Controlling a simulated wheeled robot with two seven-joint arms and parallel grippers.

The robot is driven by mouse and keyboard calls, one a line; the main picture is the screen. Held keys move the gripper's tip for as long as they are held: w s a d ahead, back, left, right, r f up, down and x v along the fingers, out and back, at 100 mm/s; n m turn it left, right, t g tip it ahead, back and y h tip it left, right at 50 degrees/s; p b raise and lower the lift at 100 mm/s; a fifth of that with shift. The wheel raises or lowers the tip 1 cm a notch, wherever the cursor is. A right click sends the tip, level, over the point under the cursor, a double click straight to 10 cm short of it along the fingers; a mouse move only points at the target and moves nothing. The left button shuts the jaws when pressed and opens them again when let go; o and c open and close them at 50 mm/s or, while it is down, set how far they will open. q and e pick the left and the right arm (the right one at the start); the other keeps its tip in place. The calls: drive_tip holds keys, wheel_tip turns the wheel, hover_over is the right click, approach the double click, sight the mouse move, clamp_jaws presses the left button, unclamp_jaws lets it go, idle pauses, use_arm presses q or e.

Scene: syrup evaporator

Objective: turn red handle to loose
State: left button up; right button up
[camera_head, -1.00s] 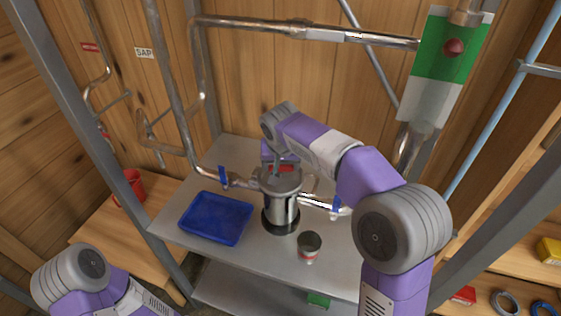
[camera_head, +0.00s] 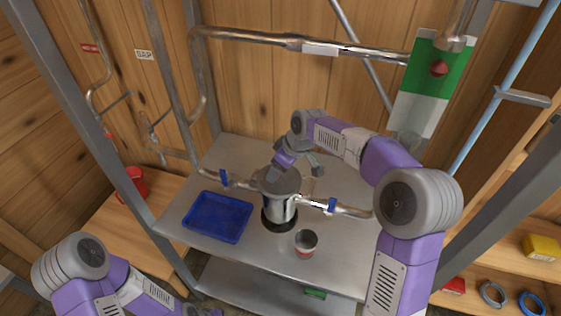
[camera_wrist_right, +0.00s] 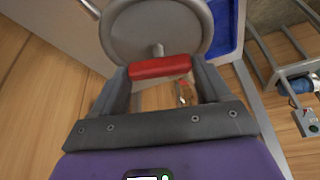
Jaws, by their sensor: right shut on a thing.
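The canister's round lid (camera_wrist_right: 158,28) fills the top of the wrist view. My left arm is at the lower left of the head view; its gripper (camera_head: 203,312) is barely visible at the bottom edge.
A blue tray (camera_head: 217,217) lies left of the canister, and a small tin (camera_head: 306,243) stands right of it. Pipes with blue valve handles (camera_head: 224,179) run to both sides of the canister. A red mug (camera_head: 133,184) stands on the wooden bench at left.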

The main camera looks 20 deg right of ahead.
drive_tip(key=n+g+p, duration=0.1)
drive_tip(key=n+p, duration=0.1)
drive_tip(key=n+y+p, duration=0.1)
drive_tip(key=n, duration=0.2)
drive_tip(key=shift+w+d+r+n+g+p, duration=0.1)
drive_tip(key=shift+w+r+n+g+p, duration=0.05)
drive_tip(key=shift+n+g+p, duration=0.2)
drive_tip(key=n+g+p, duration=0.1)
drive_tip(key=n, duration=0.1)
drive_tip(key=n+g+p, duration=0.1)
drive_tip(key=n+p, duration=0.1)
drive_tip(key=shift+w+n+y, duration=0.1)
drive_tip(key=shift+n+y, duration=0.15)
drive_tip(key=shift+y, duration=0.15)
drive_tip(key=n+g+p, duration=0.1)
drive_tip(key=n+p, duration=0.3)
drive_tip(key=shift+w+g, duration=0.15)
drive_tip(key=shift+g, duration=0.2)
drive_tip(key=shift+n+g+h+p, duration=0.55)
drive_tip(key=shift+n+p, duration=0.55)
drive_tip(key=shift+n, duration=1)
drive_tip(key=o, duration=1)
